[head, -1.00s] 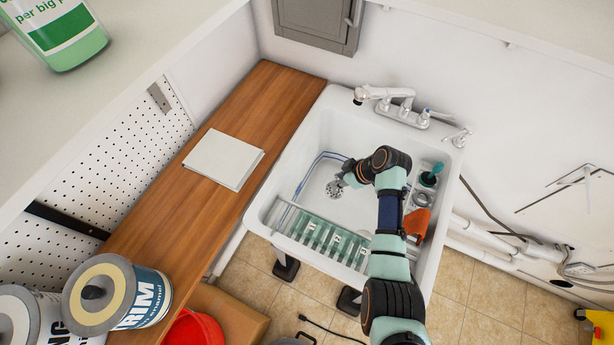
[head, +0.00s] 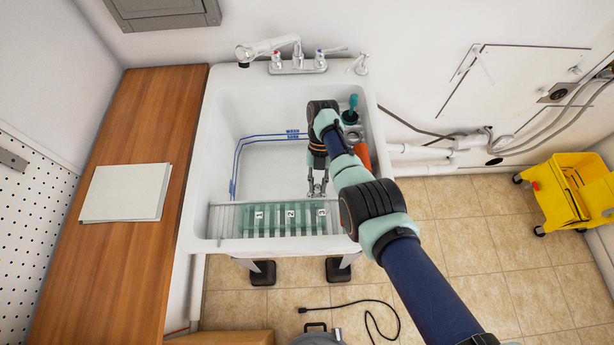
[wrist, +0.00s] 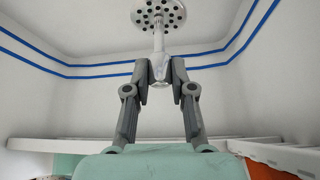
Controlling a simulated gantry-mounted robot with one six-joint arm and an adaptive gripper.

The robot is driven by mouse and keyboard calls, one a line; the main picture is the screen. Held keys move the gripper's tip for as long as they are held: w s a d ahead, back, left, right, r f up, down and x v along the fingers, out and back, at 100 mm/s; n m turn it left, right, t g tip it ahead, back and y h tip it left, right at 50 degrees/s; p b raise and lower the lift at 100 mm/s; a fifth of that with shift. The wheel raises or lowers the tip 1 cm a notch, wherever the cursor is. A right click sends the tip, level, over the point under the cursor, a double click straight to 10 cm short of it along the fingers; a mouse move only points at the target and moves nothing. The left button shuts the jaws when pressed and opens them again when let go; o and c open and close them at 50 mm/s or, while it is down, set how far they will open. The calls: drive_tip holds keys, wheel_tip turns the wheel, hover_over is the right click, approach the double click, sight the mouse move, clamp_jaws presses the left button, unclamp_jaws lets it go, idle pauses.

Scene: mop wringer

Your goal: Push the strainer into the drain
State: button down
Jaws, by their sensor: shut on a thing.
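In the wrist view, the strainer is a pale round disc (wrist: 160,13) with dark holes and a thin stem. My gripper (wrist: 160,78) is shut on the near end of that stem, and the disc points away from the fingers. In the head view, my gripper (head: 317,186) hangs inside the white sink basin (head: 225,120), behind the numbered rack. The strainer is too small or hidden there to make out clearly. The drain cannot be made out in either view, and whether the disc touches the basin floor cannot be told.
A rack with numbered green pieces (head: 267,217) spans the sink's front. A teal-handled item (head: 352,103) and an orange item (head: 363,156) sit along its right side. The faucet (head: 285,54) is at the back. A wooden counter (head: 125,205) lies left.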

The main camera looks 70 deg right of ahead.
sight(320, 196)
drive_tip(key=shift+s+f+n+g, duration=0.2)
drive_tip(key=shift+s+n+g, duration=0.2)
drive_tip(key=shift+s+n, duration=0.25)
drive_tip(key=shift+w+b, duration=0.1)
drive_tip(key=shift+b, duration=0.45)
drive_tip(key=shift+f+b, duration=0.35)
drive_tip(key=shift+f, duration=0.1)
wheel_tip(320, 196, down, 4)
drive_tip(key=b, duration=0.3)
drive_tip(key=shift+b, duration=0.3)
drive_tip(key=shift+f+b, duration=0.9)
drive_tip(key=shift+f, duration=0.05)
drive_tip(key=c, duration=0.9)
unclamp_jaws()
